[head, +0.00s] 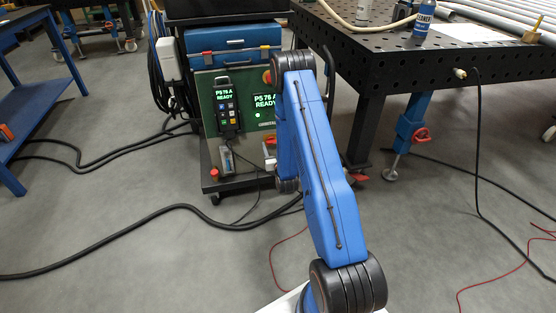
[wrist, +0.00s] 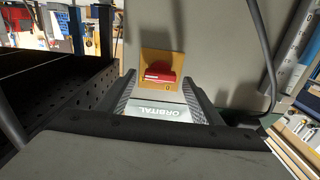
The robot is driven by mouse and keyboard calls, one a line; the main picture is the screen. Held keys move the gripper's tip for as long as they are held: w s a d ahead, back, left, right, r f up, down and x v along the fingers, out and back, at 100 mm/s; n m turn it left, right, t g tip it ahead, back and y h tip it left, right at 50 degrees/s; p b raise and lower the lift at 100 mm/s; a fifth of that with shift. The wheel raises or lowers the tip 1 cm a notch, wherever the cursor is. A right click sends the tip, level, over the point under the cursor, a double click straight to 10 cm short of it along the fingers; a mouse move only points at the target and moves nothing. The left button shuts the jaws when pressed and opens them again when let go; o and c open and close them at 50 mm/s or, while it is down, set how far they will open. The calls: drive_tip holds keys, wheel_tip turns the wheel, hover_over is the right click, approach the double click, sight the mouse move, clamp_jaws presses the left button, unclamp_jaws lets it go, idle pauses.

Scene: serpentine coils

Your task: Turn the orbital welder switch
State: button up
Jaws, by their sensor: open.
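The orbital welder (head: 203,128) is a green-fronted unit on a black cart in the head view, with a lit display partly covered by my arm. In the wrist view its switch (wrist: 160,71) is a red handle on a yellow plate (wrist: 150,57), with a "0" mark just below the handle. My gripper (wrist: 159,77) is open, its two ridged grey fingers on either side of the switch in the picture. I see no contact, and the depth between fingertips and handle is hard to tell. In the head view my gripper is hidden behind my arm.
A hand pendant (head: 226,105) reading "PS 76 A READY" hangs on the welder's front. A black perforated table (head: 440,60) stands close at the right. A blue workbench (head: 38,88) is at the left. Black cables (head: 120,266) cross the otherwise open floor.

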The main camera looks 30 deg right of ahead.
drive_tip(key=v, duration=1.6)
drive_tip(key=shift+w+r, duration=0.1)
drive_tip(key=shift+w, duration=0.05)
drive_tip(key=w+a+r+n+g+y, duration=0.1)
drive_tip(key=w+a+r+g, duration=0.15)
drive_tip(key=r, duration=0.25)
drive_tip(key=w+a+r+g+y, duration=0.1)
drive_tip(key=w+r, duration=0.2)
drive_tip(key=r, duration=0.2)
drive_tip(key=s+a+r+g+y, duration=0.1)
drive_tip(key=s+a+r+g, duration=0.35)
drive_tip(key=r, duration=0.75)
drive_tip(key=s+a+r+g, duration=0.1)
drive_tip(key=s+a+r, duration=0.2)
drive_tip(key=s, duration=0.9)
drive_tip(key=s+a+r+n+g+y, duration=0.1)
drive_tip(key=s+r, duration=0.5)
drive_tip(key=s, duration=0.6)
drive_tip(key=s+a+r+n+g+y, duration=0.1)
drive_tip(key=s+a+r, duration=0.4)
drive_tip(key=s, duration=0.8)
drive_tip(key=shift+a+g, duration=0.3)
drive_tip(key=shift+g, duration=0.5)
